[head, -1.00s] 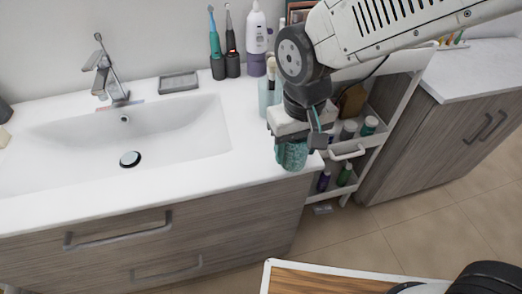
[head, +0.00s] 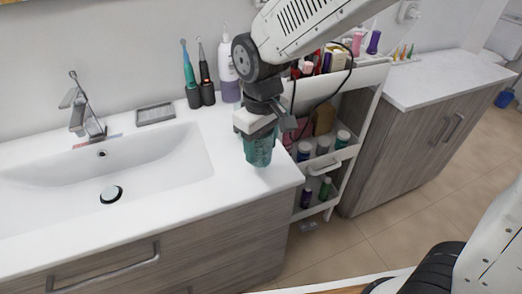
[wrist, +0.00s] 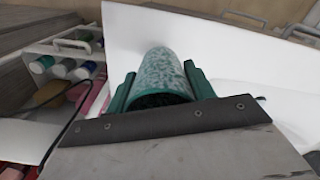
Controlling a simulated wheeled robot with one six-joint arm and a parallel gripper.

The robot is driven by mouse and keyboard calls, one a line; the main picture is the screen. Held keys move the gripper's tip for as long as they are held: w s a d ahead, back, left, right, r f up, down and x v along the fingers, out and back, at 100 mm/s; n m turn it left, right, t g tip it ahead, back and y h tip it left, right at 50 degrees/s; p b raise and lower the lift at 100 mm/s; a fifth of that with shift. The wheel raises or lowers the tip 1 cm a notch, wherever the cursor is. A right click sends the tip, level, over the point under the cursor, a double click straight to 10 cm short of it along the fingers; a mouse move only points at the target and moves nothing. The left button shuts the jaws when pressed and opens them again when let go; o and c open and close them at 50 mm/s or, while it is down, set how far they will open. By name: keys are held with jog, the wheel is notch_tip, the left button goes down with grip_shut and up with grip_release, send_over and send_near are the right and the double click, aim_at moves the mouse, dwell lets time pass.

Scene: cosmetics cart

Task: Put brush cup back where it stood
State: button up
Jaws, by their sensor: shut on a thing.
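My gripper (head: 262,130) is shut on a teal speckled cup (head: 259,151) and holds it upright over the right end of the white counter. Whether its base touches the counter I cannot tell. In the wrist view the cup (wrist: 165,72) sits between the two green fingers (wrist: 158,88), its dark opening towards me. No brushes show in it, so I cannot be sure that it is the brush cup. The counter behind it is partly hidden by my arm.
Toothbrushes (head: 190,75) and a white-and-purple bottle (head: 229,70) stand at the back of the counter (head: 215,115), left of my arm. A soap dish (head: 155,114) and a sink (head: 60,165) lie further left. The loaded cart (head: 348,155) stands just right of the counter.

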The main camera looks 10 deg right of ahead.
aim_at(263, 151)
jog(key=shift+w+d+f, duration=0.1)
jog(key=shift+w+d, duration=0.25)
jog(key=shift+w, duration=0.5)
jog(key=shift+f, duration=1.7)
jog(key=shift+f, duration=0.15)
jog(key=o, duration=1.2)
